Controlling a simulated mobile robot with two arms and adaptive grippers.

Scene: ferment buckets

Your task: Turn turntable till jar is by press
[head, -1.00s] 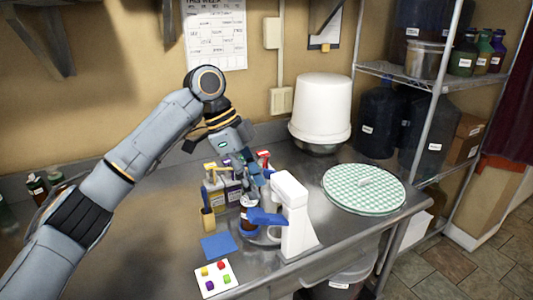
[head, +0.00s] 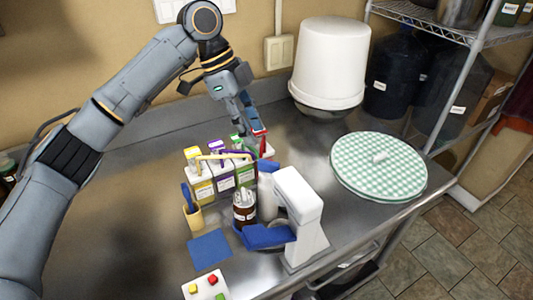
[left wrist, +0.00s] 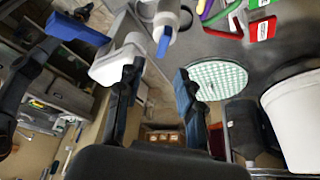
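A brown jar (head: 244,212) with a pale label stands upright just left of the white press (head: 302,212) with blue parts in the head view. The press also shows in the left wrist view (left wrist: 118,62). I cannot clearly make out the turntable; its surface may be hidden under the colored packs behind the jar. My left gripper (head: 259,128) is above and behind these packs, close to the red one (head: 264,145). In the left wrist view its fingers (left wrist: 157,72) are apart with nothing between them. My right gripper is not identifiable.
A round green-checked disc (head: 378,168) lies right of the press. A white bucket (head: 329,64) stands behind. Shelving (head: 455,92) is at right.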

